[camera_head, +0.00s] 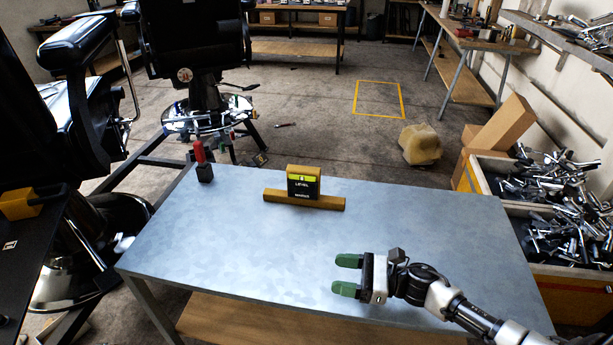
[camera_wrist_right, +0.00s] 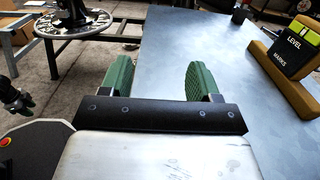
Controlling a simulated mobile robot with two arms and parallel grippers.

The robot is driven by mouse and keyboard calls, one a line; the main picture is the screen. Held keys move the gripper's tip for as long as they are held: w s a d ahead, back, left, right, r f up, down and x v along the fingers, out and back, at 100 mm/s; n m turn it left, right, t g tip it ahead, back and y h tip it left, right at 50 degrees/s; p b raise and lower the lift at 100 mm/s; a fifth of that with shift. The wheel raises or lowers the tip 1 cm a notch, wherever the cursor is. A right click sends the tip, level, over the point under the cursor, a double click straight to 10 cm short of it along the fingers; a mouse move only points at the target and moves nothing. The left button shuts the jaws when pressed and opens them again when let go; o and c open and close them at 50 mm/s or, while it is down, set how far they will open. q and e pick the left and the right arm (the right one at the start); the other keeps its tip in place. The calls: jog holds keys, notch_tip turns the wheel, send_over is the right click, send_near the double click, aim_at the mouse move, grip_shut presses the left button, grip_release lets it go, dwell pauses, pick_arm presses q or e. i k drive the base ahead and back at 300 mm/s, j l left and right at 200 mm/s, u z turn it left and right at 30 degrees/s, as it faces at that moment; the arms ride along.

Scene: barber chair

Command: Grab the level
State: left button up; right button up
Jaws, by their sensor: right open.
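The level (camera_head: 303,185) is a small black block with a yellow-green band and the word LEVEL. It stands upright in a tan wooden holder (camera_head: 322,201) on the metal table, toward the far side. It also shows at the right edge of the right wrist view (camera_wrist_right: 297,45), in its holder (camera_wrist_right: 285,88). My right gripper (camera_head: 347,275) has green fingertips, spread apart and empty. It is over the front right part of the table, nearer to me than the level and right of it. In the right wrist view the two green fingers (camera_wrist_right: 160,82) are apart with nothing between.
The grey metal table (camera_head: 235,245) is mostly bare. A red-handled tool in a dark block (camera_head: 203,165) stands at its far left corner. Barber chairs (camera_head: 200,60) stand beyond and left. Crates of metal parts (camera_head: 550,190) and a cardboard box (camera_head: 500,125) are at the right.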

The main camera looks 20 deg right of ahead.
aim_at(304, 182)
jog(key=i+l, duration=0.75)
jog(key=i, duration=0.15)
